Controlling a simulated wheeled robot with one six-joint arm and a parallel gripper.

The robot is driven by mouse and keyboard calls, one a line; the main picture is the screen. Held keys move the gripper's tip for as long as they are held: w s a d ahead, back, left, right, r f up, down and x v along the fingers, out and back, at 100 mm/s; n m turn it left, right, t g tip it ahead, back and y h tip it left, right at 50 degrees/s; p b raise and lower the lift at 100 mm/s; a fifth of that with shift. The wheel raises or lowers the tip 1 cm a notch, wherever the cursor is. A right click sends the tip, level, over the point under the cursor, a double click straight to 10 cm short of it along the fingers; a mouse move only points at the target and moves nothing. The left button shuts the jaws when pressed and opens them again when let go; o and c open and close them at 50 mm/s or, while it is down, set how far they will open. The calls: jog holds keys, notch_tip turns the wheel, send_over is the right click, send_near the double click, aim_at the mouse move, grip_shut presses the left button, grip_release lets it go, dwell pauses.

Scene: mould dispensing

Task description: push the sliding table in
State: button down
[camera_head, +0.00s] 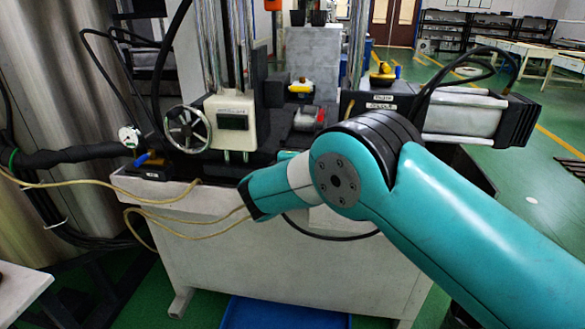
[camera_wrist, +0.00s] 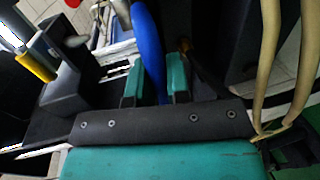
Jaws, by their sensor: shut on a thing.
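In the wrist view, the two teal fingers of my gripper (camera_wrist: 155,82) stand either side of a long blue handle (camera_wrist: 150,40) and are shut on it. The handle runs up and away from the fingers. In the head view, my teal arm crosses the right and middle of the machine, and its wrist end hides the fingers and the handle's grip. I cannot tell for sure which part of the bed is the sliding table.
A handwheel (camera_head: 188,129) and a beige box (camera_head: 231,123) are on the machine's left. A grey cylinder (camera_head: 460,115) juts out at right. Loose yellowish cables (camera_head: 150,209) hang over the front edge. A blue tray (camera_head: 285,314) lies on the floor below.

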jog(key=shift+w+r, duration=0.2)
jog(key=c, duration=1.1)
grip_release()
jog(key=shift+w+f, duration=0.1)
jog(key=shift+s+a, duration=0.15)
jog(key=shift+s, duration=0.4)
jog(key=b+v, duration=0.2)
jog(key=v, duration=1.4)
jog(key=shift+s, duration=0.2)
